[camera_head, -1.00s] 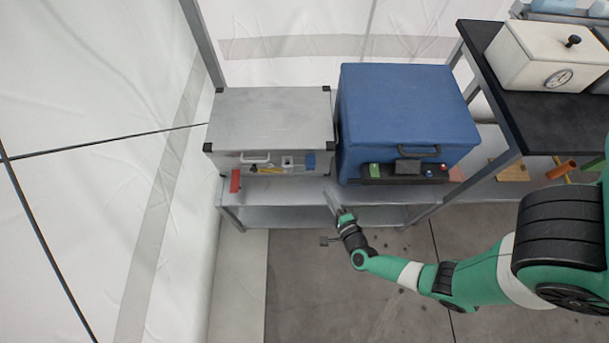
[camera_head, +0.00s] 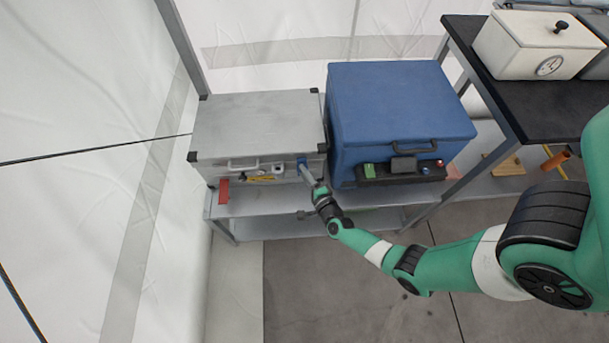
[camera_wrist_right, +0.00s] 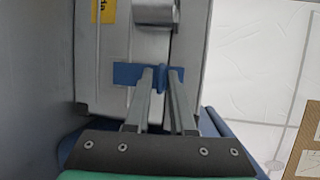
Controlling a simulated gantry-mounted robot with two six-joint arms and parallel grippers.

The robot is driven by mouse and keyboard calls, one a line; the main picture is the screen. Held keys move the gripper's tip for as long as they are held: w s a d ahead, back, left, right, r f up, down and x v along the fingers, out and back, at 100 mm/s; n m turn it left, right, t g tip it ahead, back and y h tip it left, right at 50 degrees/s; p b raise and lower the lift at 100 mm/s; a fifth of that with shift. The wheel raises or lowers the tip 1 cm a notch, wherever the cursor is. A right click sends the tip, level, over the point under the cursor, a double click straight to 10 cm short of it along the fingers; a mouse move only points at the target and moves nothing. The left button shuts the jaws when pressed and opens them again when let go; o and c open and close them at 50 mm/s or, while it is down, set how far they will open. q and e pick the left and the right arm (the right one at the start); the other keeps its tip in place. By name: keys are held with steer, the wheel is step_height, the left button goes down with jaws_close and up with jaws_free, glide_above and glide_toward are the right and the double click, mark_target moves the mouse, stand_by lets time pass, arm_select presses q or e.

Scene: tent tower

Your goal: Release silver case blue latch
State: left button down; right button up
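The silver case (camera_head: 255,120) sits on the shelf with its front toward me. Its blue latch (camera_head: 302,162) is at the right end of the front, beside the handle and a yellow label. My right gripper (camera_head: 304,171) is at the latch, its fingers pointing at the case front. In the right wrist view, the blue latch (camera_wrist_right: 125,74) shows behind and between the tips of my right gripper (camera_wrist_right: 161,74). A gap remains between the fingers; whether they touch the latch is unclear. My left gripper is out of view.
A blue case (camera_head: 395,110) stands close to the right of the silver case. A red piece (camera_head: 223,191) is at the silver case's front left. A dark table (camera_head: 540,105) with a white box (camera_head: 530,48) is at right. The floor in front is clear.

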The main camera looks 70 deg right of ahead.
jaws_close()
steer(key=shift+f, duration=0.1)
stand_by(1.3)
